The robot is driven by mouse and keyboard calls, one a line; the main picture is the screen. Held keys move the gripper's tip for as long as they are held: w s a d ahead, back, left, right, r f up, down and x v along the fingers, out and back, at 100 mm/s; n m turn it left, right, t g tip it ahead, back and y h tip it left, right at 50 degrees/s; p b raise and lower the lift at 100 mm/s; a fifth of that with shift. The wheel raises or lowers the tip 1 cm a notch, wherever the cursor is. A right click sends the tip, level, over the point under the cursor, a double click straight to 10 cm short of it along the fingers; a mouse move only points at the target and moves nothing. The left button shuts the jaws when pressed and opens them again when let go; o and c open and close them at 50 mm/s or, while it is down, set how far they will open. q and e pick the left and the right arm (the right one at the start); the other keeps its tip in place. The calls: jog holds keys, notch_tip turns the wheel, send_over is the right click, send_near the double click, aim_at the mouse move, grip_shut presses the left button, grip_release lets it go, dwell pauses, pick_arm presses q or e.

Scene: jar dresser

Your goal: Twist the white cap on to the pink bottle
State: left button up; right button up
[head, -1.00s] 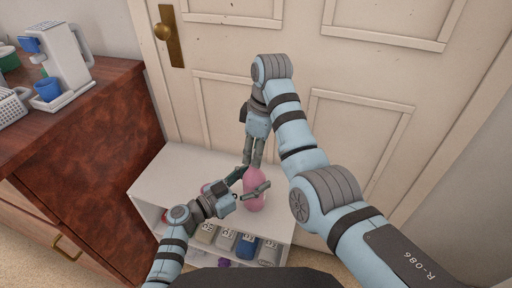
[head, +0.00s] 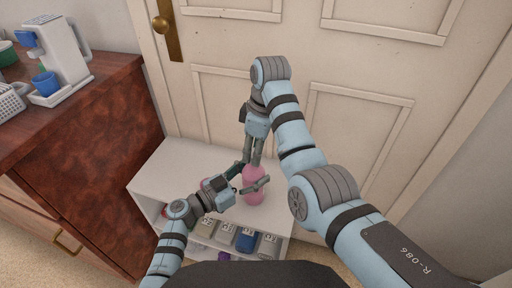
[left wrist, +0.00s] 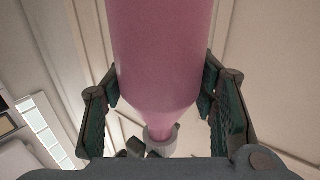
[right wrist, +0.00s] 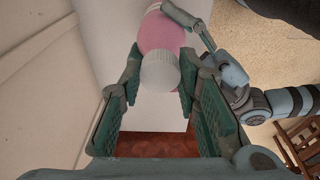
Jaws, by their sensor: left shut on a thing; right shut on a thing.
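The pink bottle (head: 253,190) is upright above the white dresser top (head: 175,158); whether its base touches the top is unclear. My left gripper (head: 251,178) is shut on the bottle's side, and its fingers flank the pink body (left wrist: 160,50) in the left wrist view. The white cap (right wrist: 160,70) is between the fingers of my right gripper (right wrist: 158,85), which is shut on it from above. The cap (left wrist: 163,147) sits at the bottle's neck in the left wrist view. How far it is threaded cannot be told. In the head view the cap is hidden by fingers.
Labelled containers (head: 245,240) stand in the dresser's lower shelf. A brown wooden cabinet (head: 95,150) with a white coffee machine (head: 70,50) and a blue cup (head: 46,84) is at left. A cream door (head: 350,120) closes off the back. The dresser top left of the bottle is mostly clear.

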pick_arm(q)
grip_shut()
pick_arm(e)
jog(key=shift+f, duration=0.6)
jog(key=m, duration=0.3)
jog(key=o, duration=0.7)
jog(key=shift+w+d, duration=0.1)
jog(key=shift+r, duration=2.3)
jog(key=o, duration=0.6)
jog(key=shift+c, duration=0.2)
pick_arm(q)
jog(key=o, duration=1.7)
grip_release()
jog(key=shift+o, duration=0.2)
